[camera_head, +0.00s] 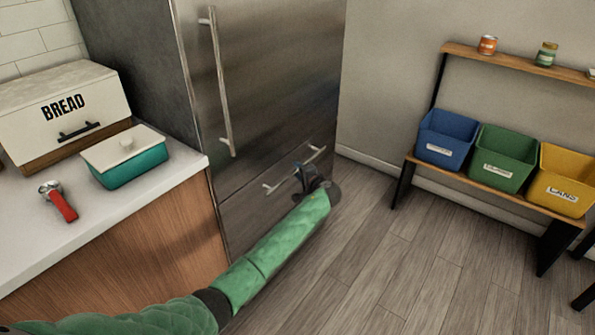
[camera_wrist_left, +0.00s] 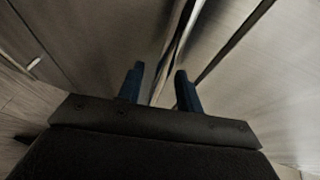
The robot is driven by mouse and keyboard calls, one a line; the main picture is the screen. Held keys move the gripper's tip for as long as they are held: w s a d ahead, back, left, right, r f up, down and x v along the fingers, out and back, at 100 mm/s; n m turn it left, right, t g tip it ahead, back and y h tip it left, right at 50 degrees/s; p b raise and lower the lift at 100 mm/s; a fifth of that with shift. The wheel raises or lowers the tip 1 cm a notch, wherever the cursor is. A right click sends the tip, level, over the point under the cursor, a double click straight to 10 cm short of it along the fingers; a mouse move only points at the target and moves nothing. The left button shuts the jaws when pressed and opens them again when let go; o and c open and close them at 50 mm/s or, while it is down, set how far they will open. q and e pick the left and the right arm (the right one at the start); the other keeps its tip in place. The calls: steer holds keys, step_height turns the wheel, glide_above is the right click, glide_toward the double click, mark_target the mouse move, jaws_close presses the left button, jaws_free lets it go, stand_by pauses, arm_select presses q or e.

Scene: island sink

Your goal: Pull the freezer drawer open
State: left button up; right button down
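The freezer drawer (camera_head: 243,213) is the lower steel front of the tall fridge in the head view. It looks closed. Its slim horizontal bar handle (camera_head: 284,178) runs across its upper part. My left gripper (camera_head: 303,176) is at the handle's right half, with its fingers toward the drawer front. In the left wrist view the two dark blue fingers (camera_wrist_left: 160,80) stand apart, and a thin bar-like strip runs through the gap. I cannot tell whether either finger touches the handle. My right gripper is not in view.
The upper fridge door (camera_head: 270,80) has a long vertical handle (camera_head: 219,85). A counter (camera_head: 25,245) with a bread box (camera_head: 60,105) and teal container (camera_head: 130,165) stands at left. A shelf with blue (camera_head: 447,135), green and yellow bins stands at right. The floor (camera_head: 390,255) between is clear.

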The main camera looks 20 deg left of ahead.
arm_select(q)
steer(key=shift+w+a+f, duration=0.15)
steer(key=shift+w+a, duration=0.15)
steer(key=shift+a, duration=0.1)
jaws_close()
